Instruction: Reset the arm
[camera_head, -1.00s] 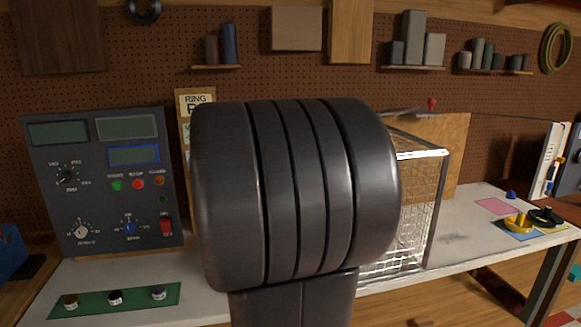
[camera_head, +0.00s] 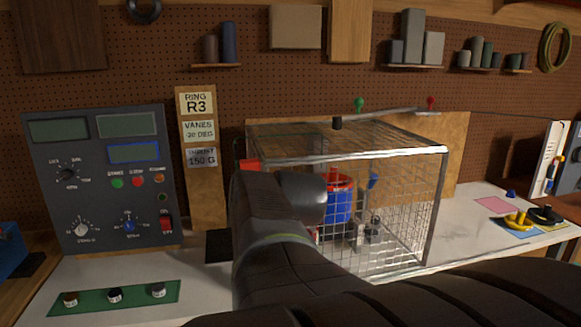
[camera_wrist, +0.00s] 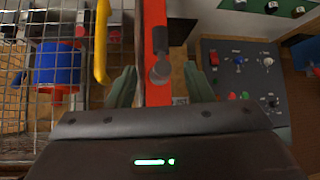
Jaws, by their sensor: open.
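My gripper (camera_wrist: 160,72) is open in the wrist view, its two greenish fingers spread apart. A red bar (camera_wrist: 156,30) with a grey round fitting runs through the gap between them; I cannot tell whether it touches either finger. In the head view my arm reaches up to the left front of a wire mesh cage (camera_head: 445,200), and the fingers are hidden. A red piece (camera_head: 250,165) shows just above my wrist there. A blue rotor unit with a red rim (camera_head: 340,198) stands inside the cage, partly covered by my arm.
A control panel (camera_head: 98,205) with displays and knobs stands at the left. A green mat (camera_head: 135,298) with several small knobs lies before it. A yellow handle (camera_wrist: 101,40) is close beside my fingers. Yellow and black parts (camera_head: 520,220) sit at the bench's right.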

